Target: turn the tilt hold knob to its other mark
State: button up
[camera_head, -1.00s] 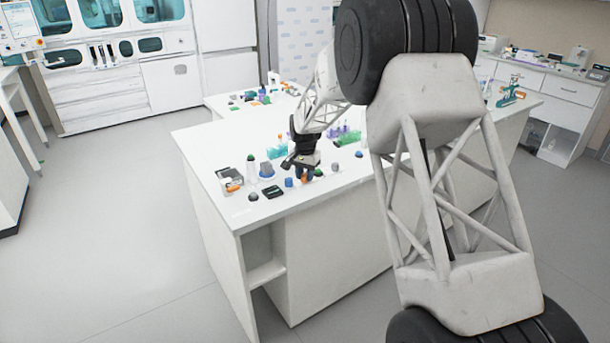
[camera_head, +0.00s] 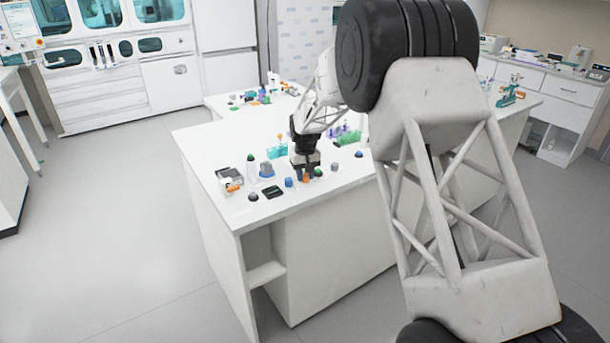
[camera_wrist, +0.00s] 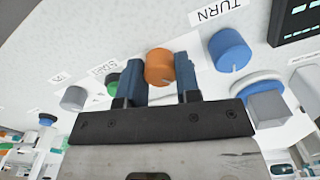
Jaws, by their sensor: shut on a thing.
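My gripper (camera_wrist: 161,82) is shut on an orange knob (camera_wrist: 159,66), with one blue-grey finger on each side of it. The knob stands on the white panel and has a short pale pointer line on its near side. In the head view my gripper (camera_head: 305,172) is down at the front of the white bench, and the orange knob (camera_head: 306,180) shows just below it. No legible label shows beside the orange knob, so I cannot read its name or marks.
A blue knob (camera_wrist: 229,49) with a "TURN" label and a dark display (camera_wrist: 292,22) are to the right. A green button (camera_wrist: 113,84) labelled "Start" and a grey knob (camera_wrist: 74,98) are to the left. A grey block on a blue base (camera_wrist: 267,106) sits close to the gripper's right.

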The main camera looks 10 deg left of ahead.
aim_at(305, 175)
dwell(0.5)
jog(key=o, duration=0.9)
jog(key=shift+r, duration=3.9)
